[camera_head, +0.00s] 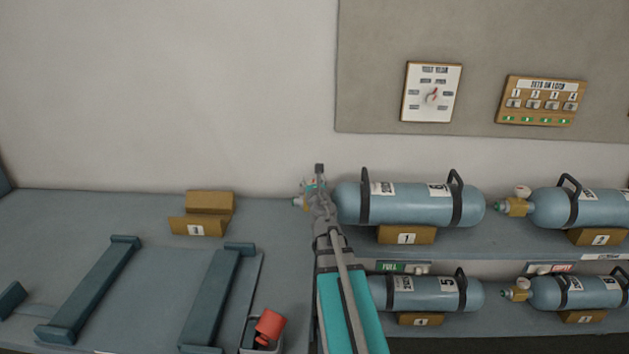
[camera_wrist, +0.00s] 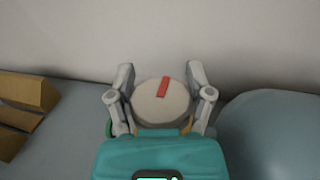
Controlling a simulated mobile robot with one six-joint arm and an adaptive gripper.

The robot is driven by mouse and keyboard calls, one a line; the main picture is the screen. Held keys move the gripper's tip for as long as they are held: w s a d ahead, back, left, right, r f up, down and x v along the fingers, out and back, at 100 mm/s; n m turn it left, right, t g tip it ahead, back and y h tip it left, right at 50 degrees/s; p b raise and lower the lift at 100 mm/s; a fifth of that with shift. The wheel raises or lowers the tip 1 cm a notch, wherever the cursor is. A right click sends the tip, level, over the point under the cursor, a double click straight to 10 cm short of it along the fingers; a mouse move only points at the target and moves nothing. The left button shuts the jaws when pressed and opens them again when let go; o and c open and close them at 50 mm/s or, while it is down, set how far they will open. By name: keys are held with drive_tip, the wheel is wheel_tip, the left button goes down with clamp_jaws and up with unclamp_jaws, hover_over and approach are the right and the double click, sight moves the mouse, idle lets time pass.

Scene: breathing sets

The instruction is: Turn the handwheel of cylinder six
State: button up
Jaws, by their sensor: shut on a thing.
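Cylinder six (camera_head: 410,203), blue-grey with a "6" label, lies on its side on the upper shelf in a wooden cradle (camera_head: 406,235) marked 1. Its valve end points left. My gripper (camera_head: 313,190) is at that end and hides most of the valve in the head view. In the wrist view the round pale handwheel (camera_wrist: 158,106) sits between my two fingers, which are shut on it from either side. A red mark (camera_wrist: 163,87) on its face points up and slightly right. The cylinder's rounded blue end (camera_wrist: 275,135) is at the right of the wrist view.
Another cylinder (camera_head: 585,207) lies to the right on the same shelf. Cylinder five (camera_head: 425,294) and one more (camera_head: 578,292) lie on the shelf below. An empty wooden cradle (camera_head: 199,226) stands left on the bench. A red object (camera_head: 270,325) sits in a small bin near the front.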

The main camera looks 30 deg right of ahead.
drive_tip(key=n+y, duration=0.2)
drive_tip(key=y, duration=0.1)
drive_tip(key=n+t+y, duration=0.1)
drive_tip(key=n+y, duration=0.1)
drive_tip(key=y, duration=0.1)
drive_tip(key=shift+a+t, duration=0.2)
drive_tip(key=shift+t, duration=0.1)
drive_tip(key=shift+a+n+y, duration=0.15)
drive_tip(key=shift+n+y, duration=0.6)
drive_tip(key=shift+y, duration=0.45)
drive_tip(key=shift+a+n+y, duration=0.1)
drive_tip(key=shift+n+y, duration=0.65)
drive_tip(key=shift+y, duration=0.45)
drive_tip(key=shift+a+y, duration=0.1)
drive_tip(key=shift+y, duration=0.2)
drive_tip(key=o, duration=1)
drive_tip(key=shift+s, duration=0.1)
drive_tip(key=shift+v, duration=4)
drive_tip(key=shift+r, duration=0.15)
